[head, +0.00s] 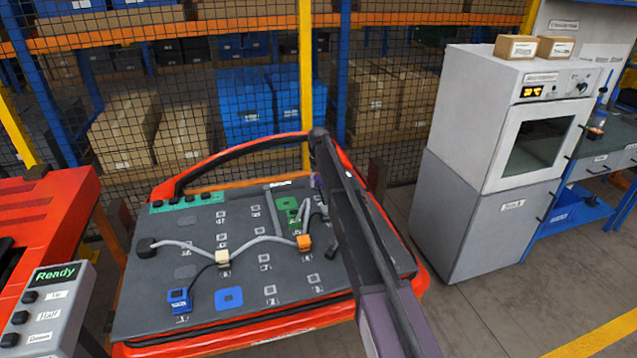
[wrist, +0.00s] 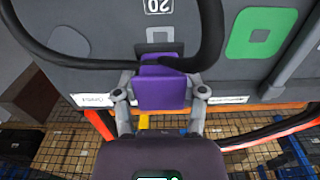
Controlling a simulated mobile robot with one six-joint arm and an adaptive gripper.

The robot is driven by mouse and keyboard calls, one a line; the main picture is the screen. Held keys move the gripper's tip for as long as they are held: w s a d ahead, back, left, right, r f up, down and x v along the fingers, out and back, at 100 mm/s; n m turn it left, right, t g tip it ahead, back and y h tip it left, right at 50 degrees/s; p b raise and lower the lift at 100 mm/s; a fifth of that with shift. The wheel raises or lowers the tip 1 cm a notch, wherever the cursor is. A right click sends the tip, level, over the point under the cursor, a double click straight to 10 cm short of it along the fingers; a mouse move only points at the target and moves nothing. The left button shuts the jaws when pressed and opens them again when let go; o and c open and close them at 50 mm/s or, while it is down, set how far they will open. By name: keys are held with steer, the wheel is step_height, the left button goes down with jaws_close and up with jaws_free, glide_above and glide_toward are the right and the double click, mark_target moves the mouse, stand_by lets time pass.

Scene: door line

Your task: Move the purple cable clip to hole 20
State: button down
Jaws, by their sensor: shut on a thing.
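The purple cable clip (wrist: 162,92) is held between the two fingers of my gripper (wrist: 161,95) in the wrist view. A dark cable (wrist: 205,50) loops across the clip's far part. Just beyond the clip is a light slot (wrist: 159,34) with the label 20 (wrist: 159,6) behind it; whether the clip touches the board there cannot be told. In the head view a sliver of the purple clip (head: 316,181) shows at the board's far right, beside my arm, which hides most of it and the gripper.
The dark board (head: 200,285) carries a grey cable (head: 184,246) through a cream clip (head: 222,258) and an orange clip (head: 304,242). A blue connector (head: 179,300) lies front left. A green square (wrist: 262,33) is right of the clip. A red rail (head: 240,146) borders the board.

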mark_target(318, 189)
steer(key=shift+f+b, duration=1.5)
steer(key=shift+f, duration=0.25)
steer(key=shift+f+b, duration=0.6)
steer(key=shift+b, duration=0.05)
steer(key=shift+w+f, duration=0.1)
steer(key=shift+f, duration=0.05)
